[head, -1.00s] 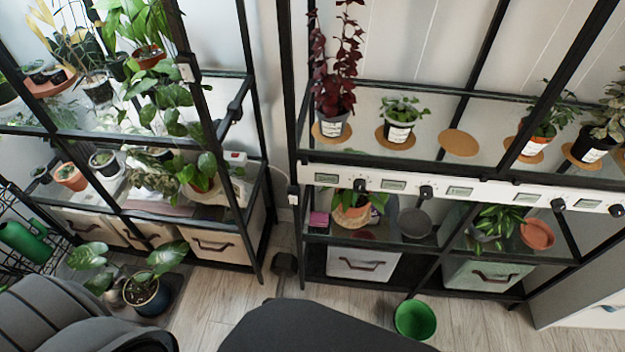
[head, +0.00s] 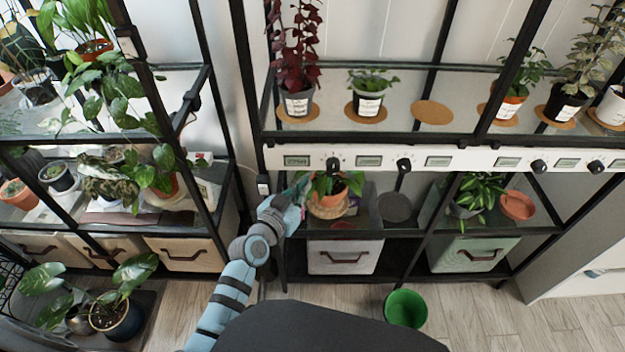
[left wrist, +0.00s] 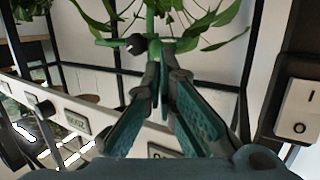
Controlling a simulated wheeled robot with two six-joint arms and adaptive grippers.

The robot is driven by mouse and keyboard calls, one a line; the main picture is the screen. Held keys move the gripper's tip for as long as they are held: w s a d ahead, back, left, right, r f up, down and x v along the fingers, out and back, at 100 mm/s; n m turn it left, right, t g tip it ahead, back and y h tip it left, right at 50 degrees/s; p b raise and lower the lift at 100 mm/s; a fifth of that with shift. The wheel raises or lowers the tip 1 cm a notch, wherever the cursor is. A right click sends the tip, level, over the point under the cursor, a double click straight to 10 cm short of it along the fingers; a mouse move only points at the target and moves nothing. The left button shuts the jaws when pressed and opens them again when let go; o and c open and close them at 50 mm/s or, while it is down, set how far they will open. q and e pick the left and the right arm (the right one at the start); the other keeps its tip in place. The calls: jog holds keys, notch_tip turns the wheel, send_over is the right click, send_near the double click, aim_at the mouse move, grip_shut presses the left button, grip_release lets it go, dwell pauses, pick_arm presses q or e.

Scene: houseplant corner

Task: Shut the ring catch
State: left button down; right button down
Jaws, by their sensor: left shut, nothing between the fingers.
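My left gripper (head: 300,188) reaches the lower shelf of the right rack, just left of a leafy plant in a terracotta pot (head: 328,201). In the left wrist view its teal fingers (left wrist: 157,62) come together at a green stem, shut and empty. A small dark piece on a thin green crossbar (left wrist: 112,42) sits at the stem by the fingertips. It may be the ring catch, but I cannot tell whether it is open or closed, or whether the fingers touch it. In the head view the catch is too small to make out. My right gripper is out of view.
A white rocker switch (left wrist: 299,108) is close on the right in the wrist view. A white control rail (head: 380,159) with black knobs runs above the lower shelf. A grey dish (head: 395,207) stands right of the pot. A green bucket (head: 405,308) is on the floor.

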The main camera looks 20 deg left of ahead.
pick_arm(q)
jog(key=b+x, duration=0.1)
jog(key=x, duration=0.4)
